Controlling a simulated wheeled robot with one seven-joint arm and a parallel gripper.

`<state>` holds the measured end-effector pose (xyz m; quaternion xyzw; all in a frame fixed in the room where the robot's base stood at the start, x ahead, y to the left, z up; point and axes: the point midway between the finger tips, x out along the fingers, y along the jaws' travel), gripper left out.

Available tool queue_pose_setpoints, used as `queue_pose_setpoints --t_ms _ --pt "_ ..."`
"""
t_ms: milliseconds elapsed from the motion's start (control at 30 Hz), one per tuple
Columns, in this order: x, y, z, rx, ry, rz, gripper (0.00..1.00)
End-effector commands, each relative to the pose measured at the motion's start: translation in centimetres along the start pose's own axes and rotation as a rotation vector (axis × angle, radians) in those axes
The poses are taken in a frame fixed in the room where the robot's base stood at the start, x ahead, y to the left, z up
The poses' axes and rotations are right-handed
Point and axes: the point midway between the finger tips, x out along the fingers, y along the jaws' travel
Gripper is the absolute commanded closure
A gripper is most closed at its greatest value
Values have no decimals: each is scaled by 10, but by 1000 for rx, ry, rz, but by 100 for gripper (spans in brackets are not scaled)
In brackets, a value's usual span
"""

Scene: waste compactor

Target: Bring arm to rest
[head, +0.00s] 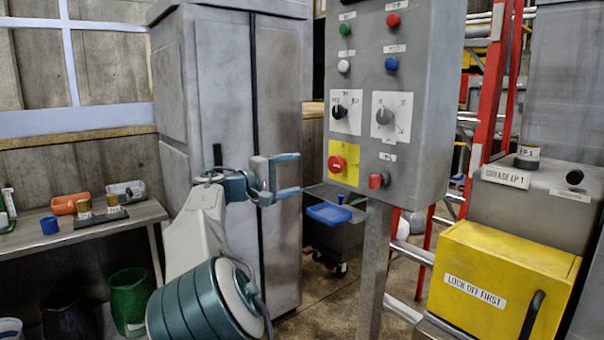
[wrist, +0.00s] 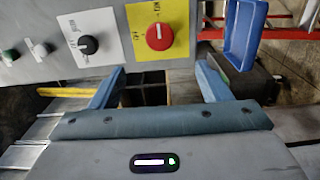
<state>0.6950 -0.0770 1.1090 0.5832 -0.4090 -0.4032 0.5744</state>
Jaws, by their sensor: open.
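My gripper (head: 290,175) is open and empty in the head view, held in front of the grey cabinet and left of the control panel. Its two blue-grey fingers point right, toward the panel, with a gap between them and the panel post. The wrist view also shows my gripper (wrist: 160,85) with its fingers apart and nothing between them. The control panel (head: 372,180) carries a red knob on a yellow plate (head: 338,163), two black and grey selector knobs, and several coloured buttons. The red knob (wrist: 160,36) shows beyond the fingers in the wrist view.
A grey cabinet (head: 225,90) stands behind my arm. A bench (head: 90,232) with small bins is at the left. A dark cart (head: 335,238) with a blue tray (head: 329,214) sits behind the panel post. A yellow box (head: 495,283) and red ladder (head: 487,90) are at the right.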

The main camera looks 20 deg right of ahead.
Motion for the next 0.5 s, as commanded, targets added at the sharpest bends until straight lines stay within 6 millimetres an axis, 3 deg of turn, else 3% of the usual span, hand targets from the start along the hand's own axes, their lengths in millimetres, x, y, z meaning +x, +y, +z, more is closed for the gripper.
queue_pose_setpoints --t_ms 367,500 --pt "-3 0 1 1 -1 -2 29" --pt "11 -4 16 11 -17 -73 29"
